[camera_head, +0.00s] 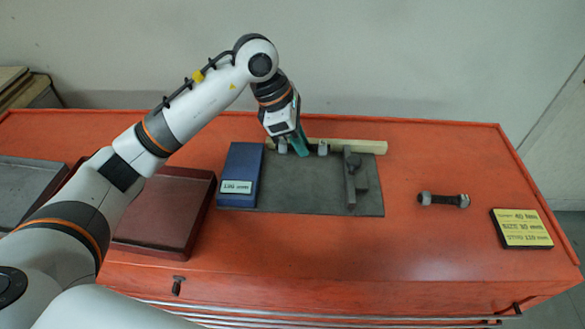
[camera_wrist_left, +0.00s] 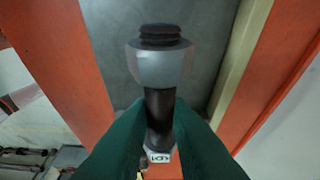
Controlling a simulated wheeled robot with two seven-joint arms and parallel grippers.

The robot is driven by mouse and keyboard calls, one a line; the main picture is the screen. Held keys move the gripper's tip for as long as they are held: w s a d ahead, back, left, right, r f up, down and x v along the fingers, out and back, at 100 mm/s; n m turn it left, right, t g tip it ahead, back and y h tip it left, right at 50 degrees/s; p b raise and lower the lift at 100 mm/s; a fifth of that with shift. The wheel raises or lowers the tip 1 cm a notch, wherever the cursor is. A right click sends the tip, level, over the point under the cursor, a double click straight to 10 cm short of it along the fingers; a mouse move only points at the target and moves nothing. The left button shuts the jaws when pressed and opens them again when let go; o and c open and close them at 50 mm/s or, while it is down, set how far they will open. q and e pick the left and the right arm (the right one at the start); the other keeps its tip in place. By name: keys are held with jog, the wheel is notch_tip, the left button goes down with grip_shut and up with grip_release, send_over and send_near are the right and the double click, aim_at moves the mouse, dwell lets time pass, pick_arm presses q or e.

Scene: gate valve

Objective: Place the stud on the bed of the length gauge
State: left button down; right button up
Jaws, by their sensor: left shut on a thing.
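My left gripper (camera_head: 300,148), with green fingers, is shut around the middle of a dark stud with a grey nut at each end. The stud's left nut (camera_head: 282,147) and right nut (camera_head: 322,149) show either side of the fingers. In the left wrist view, the near nut (camera_wrist_left: 160,65) and a black threaded end stick out past my gripper (camera_wrist_left: 160,135). The length gauge has a dark grey bed (camera_head: 300,190), a blue end block (camera_head: 240,175) and a tan back rail (camera_head: 355,146). The stud is over the bed's back part, near the rail; I cannot tell if it touches.
A grey stop piece (camera_head: 352,180) stands on the bed's right part. A second stud (camera_head: 443,200) lies on the orange bench, beside a yellow-and-black sign (camera_head: 522,228). A dark red tray (camera_head: 165,215) and a grey tray (camera_head: 25,185) are at left.

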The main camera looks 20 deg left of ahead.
aim_at(306, 178)
pick_arm(q)
jog(key=f, duration=0.2)
jog(key=f+p, duration=0.1)
jog(key=shift+d+f, duration=0.25)
jog(key=shift+f, duration=0.15)
notch_tip(306, 178, down, 4)
jog(key=shift+a+r+p, duration=0.1)
jog(key=shift+r+p, duration=0.1)
jog(key=shift+p, duration=0.35)
jog(key=shift+f, duration=0.35)
jog(key=c, duration=1.3)
grip_release()
jog(key=shift+c, duration=0.2)
pick_arm(e)
jog(key=shift+w+d+r, duration=0.1)
jog(key=shift+d+r, duration=0.15)
jog(key=shift+r, duration=0.75)
jog(key=shift+r, duration=0.1)
